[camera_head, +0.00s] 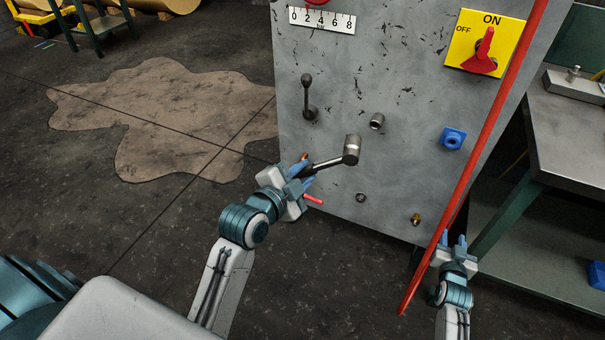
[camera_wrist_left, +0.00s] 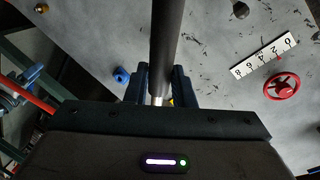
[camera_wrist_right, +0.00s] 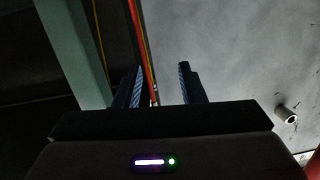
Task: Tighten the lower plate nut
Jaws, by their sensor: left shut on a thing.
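The wrench's steel socket head (camera_head: 351,149) is up and to the right of the gripper, in front of the grey panel (camera_head: 400,80). A small lower nut (camera_head: 361,198) sits on the panel below the socket head, apart from it in the picture. A steel cylindrical upper fitting (camera_head: 376,121) is above it. My right gripper (camera_head: 452,240) is open near the panel's lower right corner; its fingers (camera_wrist_right: 160,85) are apart.
A long red bar (camera_head: 477,150) runs diagonally before the panel, close to my right gripper. The panel carries a lever (camera_head: 309,105), a blue fitting (camera_head: 453,139), a brass fitting (camera_head: 416,219) and a red switch (camera_head: 484,57). A workbench (camera_head: 565,140) stands right. The floor at left is open.

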